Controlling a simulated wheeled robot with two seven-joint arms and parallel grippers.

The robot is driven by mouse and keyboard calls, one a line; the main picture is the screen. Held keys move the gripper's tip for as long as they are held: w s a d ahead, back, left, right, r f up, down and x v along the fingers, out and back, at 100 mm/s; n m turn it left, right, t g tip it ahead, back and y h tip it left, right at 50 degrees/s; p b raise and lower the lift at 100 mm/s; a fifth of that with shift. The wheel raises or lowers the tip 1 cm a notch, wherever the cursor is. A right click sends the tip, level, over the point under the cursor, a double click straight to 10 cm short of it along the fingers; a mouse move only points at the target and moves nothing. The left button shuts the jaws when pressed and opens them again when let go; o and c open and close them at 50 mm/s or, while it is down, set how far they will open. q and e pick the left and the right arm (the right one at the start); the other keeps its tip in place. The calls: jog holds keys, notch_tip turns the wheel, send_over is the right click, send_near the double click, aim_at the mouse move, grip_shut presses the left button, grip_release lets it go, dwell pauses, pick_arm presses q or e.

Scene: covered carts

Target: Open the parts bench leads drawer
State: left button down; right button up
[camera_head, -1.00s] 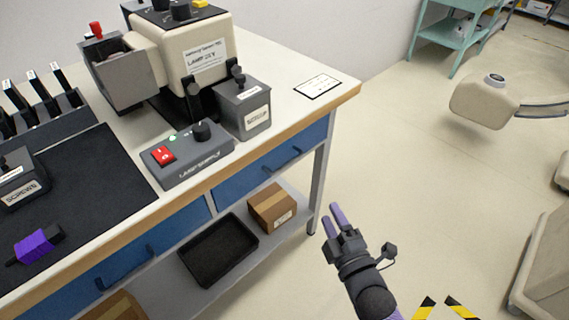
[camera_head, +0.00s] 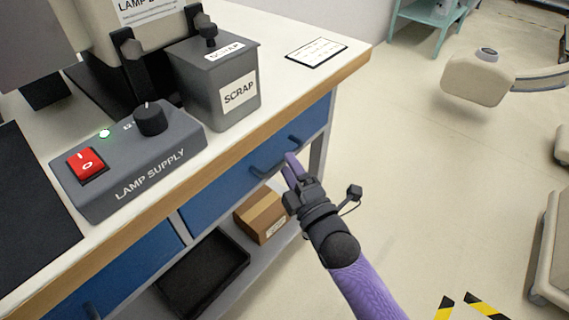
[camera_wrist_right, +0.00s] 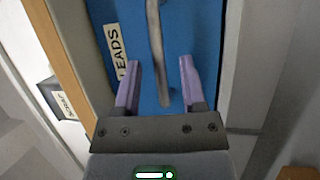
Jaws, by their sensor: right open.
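The leads drawer (camera_head: 235,180) is a blue drawer front under the bench top, flush with the bench in the head view. In the right wrist view its blue face (camera_wrist_right: 190,30) carries a "LEADS" label (camera_wrist_right: 117,50). Its dark bar handle (camera_head: 275,158) also shows in the right wrist view (camera_wrist_right: 155,45). My right gripper (camera_head: 291,168) is open in front of the handle. In the wrist view the handle's lower end lies between the two purple fingers (camera_wrist_right: 160,85), with a gap to each finger. My left gripper is out of view.
The bench top holds a lamp supply box (camera_head: 140,160) with a red switch, a grey scrap bin (camera_head: 222,105) and a card (camera_head: 316,52). Below are a cardboard box (camera_head: 263,215) and a black tray (camera_head: 205,275).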

jog(key=shift+b+x, duration=0.3)
jog(key=shift+x, duration=0.9)
grip_shut()
dwell(0.5)
